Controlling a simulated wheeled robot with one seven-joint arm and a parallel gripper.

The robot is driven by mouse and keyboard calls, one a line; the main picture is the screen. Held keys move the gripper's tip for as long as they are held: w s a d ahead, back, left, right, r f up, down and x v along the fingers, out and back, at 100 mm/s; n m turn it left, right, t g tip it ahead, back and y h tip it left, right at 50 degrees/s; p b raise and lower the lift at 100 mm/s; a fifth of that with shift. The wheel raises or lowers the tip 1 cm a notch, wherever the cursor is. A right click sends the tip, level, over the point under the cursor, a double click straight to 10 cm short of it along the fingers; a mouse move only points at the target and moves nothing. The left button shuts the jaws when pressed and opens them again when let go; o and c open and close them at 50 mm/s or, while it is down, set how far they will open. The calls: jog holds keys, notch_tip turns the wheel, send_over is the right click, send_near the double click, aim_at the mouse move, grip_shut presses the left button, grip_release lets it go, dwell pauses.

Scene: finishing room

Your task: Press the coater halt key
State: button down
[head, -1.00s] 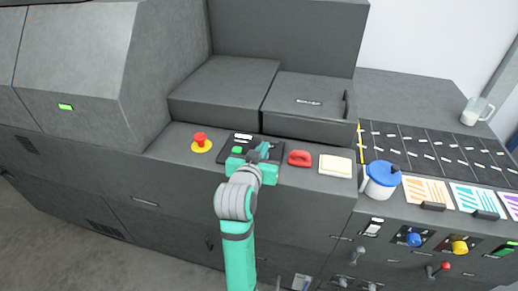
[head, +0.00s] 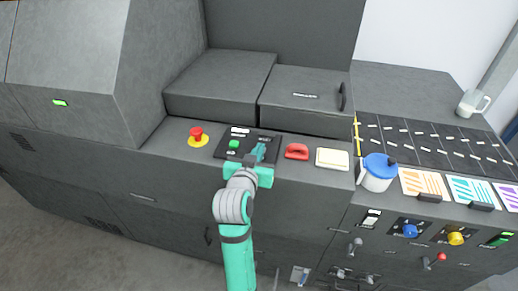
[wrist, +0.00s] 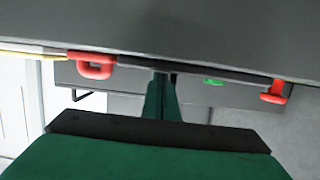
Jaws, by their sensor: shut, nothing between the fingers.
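A black control panel (head: 222,149) is set in the grey machine's front ledge. It carries a green key (head: 234,144) and white labels. The green key also shows in the wrist view (wrist: 213,81). My gripper (head: 259,152) is shut and empty over the right part of the panel, just right of the green key. It covers that part, so any key under it is hidden, and I cannot tell which key is the coater halt key. In the wrist view the closed fingers (wrist: 161,98) point at the panel's edge; contact cannot be told.
A red mushroom button on a yellow base (head: 197,136) stands left of the panel. A red handle (head: 297,152) and a cream pad (head: 332,159) lie to the right. A blue-lidded pot (head: 378,173) stands farther right. Raised grey covers (head: 220,85) are behind.

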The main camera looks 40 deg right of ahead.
jog(key=shift+a+f, duration=0.2)
jog(key=shift+f, duration=0.55)
jog(key=shift+d+r, duration=0.15)
jog(key=shift+r, duration=0.3)
notch_tip(320, 180, up, 4)
jog(key=shift+d+r, duration=0.1)
jog(key=shift+r, duration=0.1)
jog(key=v, duration=1)
jog(key=shift+w+r, duration=0.1)
jog(key=shift+r, duration=0.1)
